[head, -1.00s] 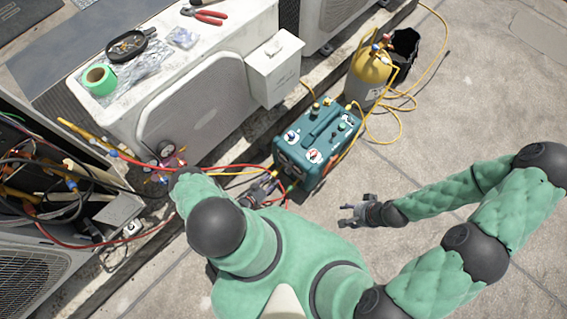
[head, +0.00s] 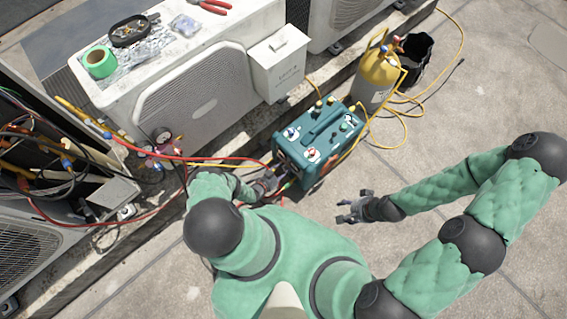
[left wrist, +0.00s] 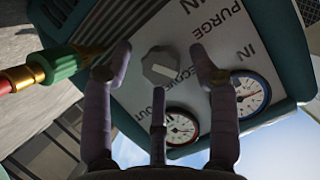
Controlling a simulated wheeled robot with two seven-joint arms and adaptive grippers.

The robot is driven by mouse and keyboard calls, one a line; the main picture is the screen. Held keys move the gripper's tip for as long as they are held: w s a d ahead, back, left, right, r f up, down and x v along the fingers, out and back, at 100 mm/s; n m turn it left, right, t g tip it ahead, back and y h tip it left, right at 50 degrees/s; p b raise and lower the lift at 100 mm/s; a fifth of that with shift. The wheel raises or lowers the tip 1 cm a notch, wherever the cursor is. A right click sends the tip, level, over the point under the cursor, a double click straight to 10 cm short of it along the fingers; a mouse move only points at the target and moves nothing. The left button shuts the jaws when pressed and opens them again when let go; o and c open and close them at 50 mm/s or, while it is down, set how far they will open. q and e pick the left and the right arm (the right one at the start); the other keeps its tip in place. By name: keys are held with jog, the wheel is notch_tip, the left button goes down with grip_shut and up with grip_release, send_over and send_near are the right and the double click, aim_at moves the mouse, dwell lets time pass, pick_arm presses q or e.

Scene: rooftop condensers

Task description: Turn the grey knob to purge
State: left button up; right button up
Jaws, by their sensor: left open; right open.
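The grey knob (left wrist: 161,67) is on the pale front panel (left wrist: 205,50) of the teal recovery machine (head: 329,142). The panel is lettered PURGE, RECOVER, IN and OUT, seen upside down in the left wrist view. My left gripper (head: 266,184) is open at the panel, with two fingers either side of the knob and a third below it; whether they touch it I cannot tell. In the head view the knob cannot be made out. My right gripper (head: 357,208) is open and empty above the paving, right of the machine.
Two gauges (left wrist: 182,126) and a brass-and-green hose fitting (left wrist: 52,69) sit close to the knob. Red and yellow hoses (head: 205,161) run to the machine from the left. A yellow cylinder (head: 377,75) and black bucket (head: 415,55) stand behind. The paving at right is clear.

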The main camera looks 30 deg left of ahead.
pick_arm(q)
jog(key=shift+w+d+f, duration=0.15)
jog(key=shift+w, duration=0.35)
jog(key=c, duration=1.1)
jog(key=shift+o, duration=0.2)
jog(key=shift+a+n+g+h, duration=0.3)
jog(key=shift+n+h, duration=0.3)
jog(key=shift+n, duration=0.3)
jog(key=o, duration=1.1)
jog(key=shift+f, duration=0.1)
jog(key=shift+c, duration=0.2)
jog(key=shift+d, duration=0.1)
